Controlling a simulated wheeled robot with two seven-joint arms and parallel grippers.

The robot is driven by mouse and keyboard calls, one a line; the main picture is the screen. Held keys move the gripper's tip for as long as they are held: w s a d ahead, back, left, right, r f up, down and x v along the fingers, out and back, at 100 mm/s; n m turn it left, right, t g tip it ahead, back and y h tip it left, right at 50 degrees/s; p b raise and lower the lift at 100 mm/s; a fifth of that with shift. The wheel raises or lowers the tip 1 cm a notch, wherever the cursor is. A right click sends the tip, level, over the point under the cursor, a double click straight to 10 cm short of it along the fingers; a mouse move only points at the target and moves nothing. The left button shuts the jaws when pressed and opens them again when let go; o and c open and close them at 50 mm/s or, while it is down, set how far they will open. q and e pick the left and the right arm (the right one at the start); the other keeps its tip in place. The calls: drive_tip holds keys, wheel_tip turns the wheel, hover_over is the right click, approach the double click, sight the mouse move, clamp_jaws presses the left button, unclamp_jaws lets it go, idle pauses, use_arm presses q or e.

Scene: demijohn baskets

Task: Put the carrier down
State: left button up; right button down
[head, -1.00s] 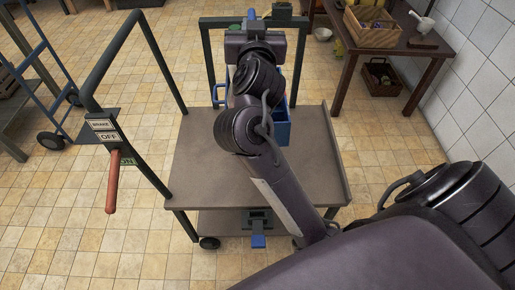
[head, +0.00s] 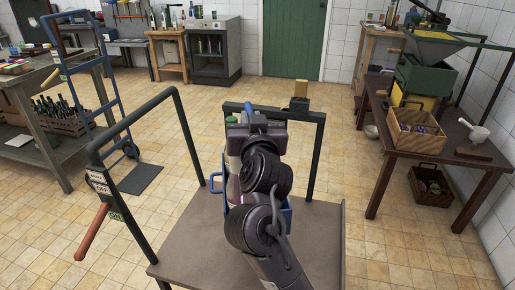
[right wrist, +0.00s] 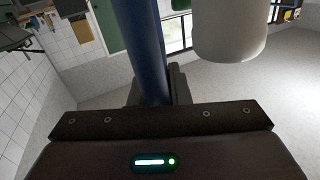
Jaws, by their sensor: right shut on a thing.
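The blue carrier (head: 287,216) is mostly hidden behind my right arm, over the far part of the trolley's top (head: 205,245). A blue loop of it (head: 215,182) shows left of the arm. A pale bottle with a green cap (head: 233,142) shows beside the gripper. My right gripper (head: 257,122) is shut on the carrier. In the right wrist view a blue bar (right wrist: 143,50) runs down to the fingers, and a pale rounded thing (right wrist: 228,32) hangs close beside it. I cannot tell whether the carrier's base touches the trolley's top. My left gripper is not in view.
The trolley has a dark green frame (head: 187,135) and a red brake lever (head: 92,232) at left. A blue hand truck (head: 108,90) stands beyond it. A wooden table (head: 440,148) with a crate and mortar stands at right. The trolley's near top is bare.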

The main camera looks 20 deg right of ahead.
wheel_tip(320, 180, down, 15)
drive_tip(key=b, duration=0.4)
drive_tip(key=shift+r, duration=0.15)
drive_tip(key=shift+d+f+b, duration=0.1)
drive_tip(key=shift+f+b, duration=0.3)
drive_tip(key=shift+f, duration=1.45)
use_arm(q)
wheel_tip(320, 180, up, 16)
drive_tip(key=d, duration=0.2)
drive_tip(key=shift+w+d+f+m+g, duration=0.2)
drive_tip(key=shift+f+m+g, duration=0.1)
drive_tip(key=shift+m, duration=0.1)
use_arm(e)
drive_tip(key=shift+f, duration=0.1)
drive_tip(key=c, duration=1.7)
unclamp_jaws()
drive_tip(key=shift+f, duration=0.45)
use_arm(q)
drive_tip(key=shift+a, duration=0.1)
use_arm(e)
drive_tip(key=o, duration=0.3)
drive_tip(key=shift+s+r, duration=0.1)
drive_tip(key=shift+o, duration=0.2)
